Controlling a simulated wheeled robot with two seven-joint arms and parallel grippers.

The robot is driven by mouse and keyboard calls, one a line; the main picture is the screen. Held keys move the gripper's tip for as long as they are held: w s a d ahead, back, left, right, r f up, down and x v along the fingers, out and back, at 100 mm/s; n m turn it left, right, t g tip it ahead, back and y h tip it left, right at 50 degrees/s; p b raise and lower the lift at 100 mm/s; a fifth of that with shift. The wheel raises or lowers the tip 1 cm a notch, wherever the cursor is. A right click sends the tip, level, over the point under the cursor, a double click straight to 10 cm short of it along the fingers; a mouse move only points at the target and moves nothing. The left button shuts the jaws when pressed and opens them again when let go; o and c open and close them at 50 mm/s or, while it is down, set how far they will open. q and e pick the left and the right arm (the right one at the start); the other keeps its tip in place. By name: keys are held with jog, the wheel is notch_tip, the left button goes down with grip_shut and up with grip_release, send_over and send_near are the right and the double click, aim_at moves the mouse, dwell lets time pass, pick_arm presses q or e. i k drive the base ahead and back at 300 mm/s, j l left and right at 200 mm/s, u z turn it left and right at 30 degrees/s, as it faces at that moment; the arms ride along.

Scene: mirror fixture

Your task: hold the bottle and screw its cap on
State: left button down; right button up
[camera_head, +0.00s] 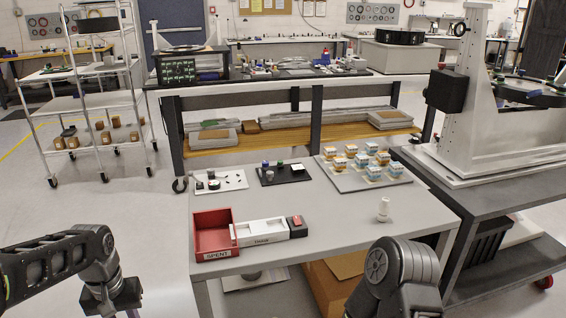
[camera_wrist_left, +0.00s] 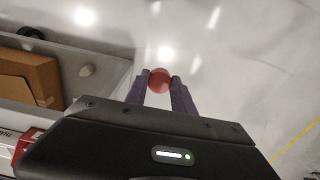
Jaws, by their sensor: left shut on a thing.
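A small white bottle-shaped item (camera_head: 383,209) stands upright on the right part of the grey table; I cannot tell whether its top is capped. My left gripper (camera_wrist_left: 160,82) is shut on a round red thing (camera_wrist_left: 159,79), seen end-on between its fingers over the floor, left of the table. I cannot tell whether it is the cap. In the head view my left wrist is at the bottom left, and its fingertips are not shown. My right arm shows at the bottom right, in front of the table; its gripper is out of view.
On the table (camera_head: 330,225) are a red SPENT tray (camera_head: 214,251), a white tray (camera_head: 262,232) beside it, two small boards with parts, and a grey board (camera_head: 345,180) with several patterned jars. A cardboard box (camera_head: 335,285) is below. The table's front middle is clear.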

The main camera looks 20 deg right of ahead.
aim_at(384, 210)
jog(key=l+u, duration=0.2)
jog(key=u, duration=0.15)
jog(key=l+u, duration=0.15)
jog(key=u, duration=0.2)
jog(key=k+l+u, duration=0.1)
jog(key=l, duration=0.35)
jog(key=k+l+u, duration=0.1)
jog(key=k+l, duration=0.15)
jog(key=l, duration=0.15)
jog(key=k+l+u, duration=0.1)
jog(key=l, duration=0.3)
jog(key=k+l+u, duration=0.1)
jog(key=k+l, duration=0.15)
jog(key=l, duration=0.15)
jog(key=k+l+u, duration=0.1)
jog(key=k+l, duration=0.15)
jog(key=l, duration=0.1)
